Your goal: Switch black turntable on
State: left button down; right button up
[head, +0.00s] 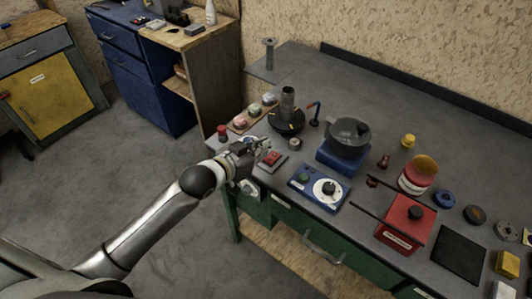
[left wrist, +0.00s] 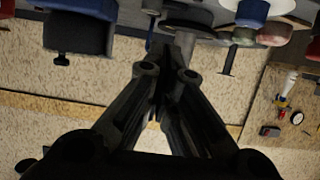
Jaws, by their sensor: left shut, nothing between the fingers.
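The black turntable (head: 287,124) appears to be the dark round base near the left end of the grey bench, with a grey cylinder (head: 288,98) standing on it. In front of it is a small box with a red switch-like top (head: 272,158). My left gripper (head: 264,147) is shut and empty, at the bench's left front edge, close beside this box. I cannot tell whether it touches the box. In the left wrist view the shut fingers (left wrist: 178,50) point toward round dark objects that are partly cut off. My right gripper is not in view.
A blue panel with a white dial (head: 327,188) lies right of the red-topped box. Behind it is a blue device with a dark lidded bowl (head: 348,135). A red box (head: 405,222) stands farther right. A small red knob (head: 222,132) is by the left edge.

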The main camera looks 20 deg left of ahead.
aim_at(272, 158)
pick_arm(q)
jog(key=x, duration=0.2)
jog(key=shift+w+d, duration=0.15)
jog(key=shift+w, duration=0.15)
notch_tip(272, 158, down, 3)
jog(key=shift+r+p, duration=0.1)
jog(key=shift+p, duration=0.3)
jog(key=shift+s+f, duration=0.15)
jog(key=shift+f, duration=0.65)
jog(key=shift+s+f, duration=0.2)
jog(key=shift+f, duration=0.25)
jog(key=shift+r+p, duration=0.85)
jog(key=shift+p, duration=0.15)
